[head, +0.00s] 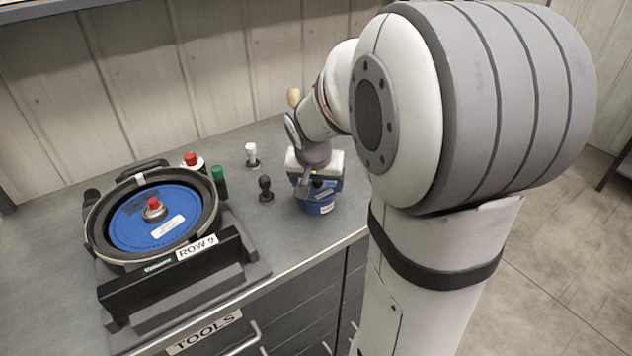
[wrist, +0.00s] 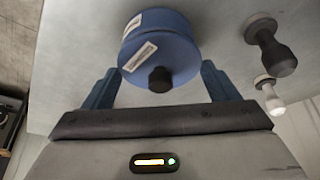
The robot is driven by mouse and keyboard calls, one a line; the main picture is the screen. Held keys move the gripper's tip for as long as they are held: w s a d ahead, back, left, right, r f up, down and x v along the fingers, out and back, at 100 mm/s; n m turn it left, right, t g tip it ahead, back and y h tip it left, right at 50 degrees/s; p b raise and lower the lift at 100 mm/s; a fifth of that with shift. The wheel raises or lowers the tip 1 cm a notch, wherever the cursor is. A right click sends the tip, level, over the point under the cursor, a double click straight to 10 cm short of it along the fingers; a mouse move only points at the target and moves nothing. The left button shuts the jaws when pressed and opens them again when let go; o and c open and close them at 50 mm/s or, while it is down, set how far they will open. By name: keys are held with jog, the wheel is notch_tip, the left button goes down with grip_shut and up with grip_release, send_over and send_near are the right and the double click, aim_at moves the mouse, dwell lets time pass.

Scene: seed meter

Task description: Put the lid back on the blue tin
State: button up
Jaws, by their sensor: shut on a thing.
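The blue tin (head: 319,208) stands on the grey counter beneath my gripper (head: 312,186), its label facing forward. In the wrist view, the blue lid (wrist: 150,52), with a white label and a dark knob (wrist: 160,80), is between my fingers (wrist: 162,75). The fingers stand wide apart, one at each side of its rim, shut on it. The lid is at the tin's top; I cannot tell whether it is seated or slightly above. The gripper body and arm partly hide the lid in the head view.
A seed meter (head: 103,228) with a blue disc stands left on the counter, behind a black ROW 9 bar (head: 180,277). A black knobbed piece (head: 265,189) and a white-topped one (head: 252,155) stand left of the tin. The counter's front edge is close to the tin.

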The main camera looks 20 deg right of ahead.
dwell(0.4)
jog(key=o, duration=0.9)
jog(key=shift+r, duration=0.1)
jog(key=shift+r+p, duration=2.25)
jog(key=shift+r, duration=1.15)
grip_shut()
